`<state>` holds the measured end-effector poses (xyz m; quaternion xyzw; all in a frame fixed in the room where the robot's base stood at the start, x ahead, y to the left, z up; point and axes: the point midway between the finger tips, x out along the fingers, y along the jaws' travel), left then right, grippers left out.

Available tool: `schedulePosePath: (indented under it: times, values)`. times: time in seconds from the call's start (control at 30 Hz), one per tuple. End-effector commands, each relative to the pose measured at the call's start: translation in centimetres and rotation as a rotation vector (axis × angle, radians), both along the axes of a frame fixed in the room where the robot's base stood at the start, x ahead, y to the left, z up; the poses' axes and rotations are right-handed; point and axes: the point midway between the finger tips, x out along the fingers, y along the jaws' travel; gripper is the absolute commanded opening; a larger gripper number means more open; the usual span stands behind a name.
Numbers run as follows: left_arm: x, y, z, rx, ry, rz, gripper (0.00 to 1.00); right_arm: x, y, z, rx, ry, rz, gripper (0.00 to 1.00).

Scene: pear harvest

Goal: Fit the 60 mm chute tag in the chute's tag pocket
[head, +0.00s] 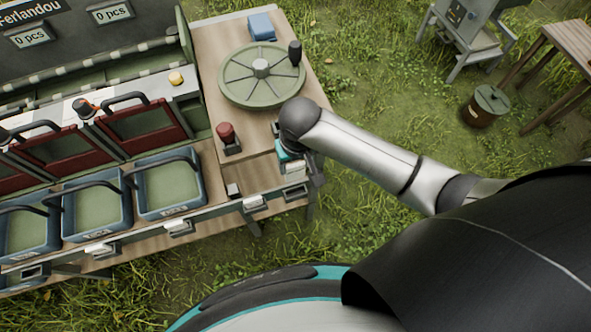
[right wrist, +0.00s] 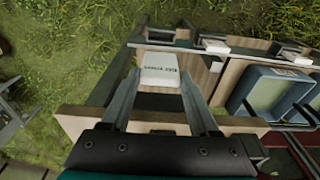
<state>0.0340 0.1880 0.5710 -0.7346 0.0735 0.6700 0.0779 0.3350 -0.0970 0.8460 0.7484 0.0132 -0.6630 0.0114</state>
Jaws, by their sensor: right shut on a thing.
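My right gripper (head: 291,158) is over the right end of the sorting bench and is shut on a white tag (head: 294,169). In the right wrist view the tag (right wrist: 160,77) sits between the two fingertips (right wrist: 160,88), with small dark print too small to read. A dark tag pocket (head: 296,191) is on the bench's front edge just below the tag in the head view. The pocket (right wrist: 160,34) also shows beyond the tag in the right wrist view and looks empty. The tag is apart from it. My left gripper is not in view.
Other front-edge pockets hold white tags (head: 255,202). Blue crates (head: 170,183) stand under red gates to the left. A red button (head: 227,137), a green handwheel (head: 262,75) and a blue block (head: 261,26) are on the bench.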

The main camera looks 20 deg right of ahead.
Motion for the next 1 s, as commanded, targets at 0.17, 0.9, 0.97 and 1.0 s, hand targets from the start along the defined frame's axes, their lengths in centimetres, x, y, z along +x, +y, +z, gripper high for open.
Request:
schedulePosePath:
  times: [0.17, 0.9, 0.97, 1.0]
  values:
    - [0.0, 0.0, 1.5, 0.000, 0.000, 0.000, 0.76, 0.1, 0.0, 4.5, 0.001, -0.003, 0.000, 0.08]
    - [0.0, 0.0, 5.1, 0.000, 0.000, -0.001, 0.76, 0.0, 0.0, 9.3, -0.001, 0.000, -0.001, 0.08]
    - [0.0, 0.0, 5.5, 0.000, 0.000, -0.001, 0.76, 0.0, 0.0, 9.6, -0.001, 0.000, 0.000, 0.08]
    - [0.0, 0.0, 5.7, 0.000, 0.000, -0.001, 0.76, 0.0, 0.0, 9.8, -0.001, 0.000, 0.000, 0.08]
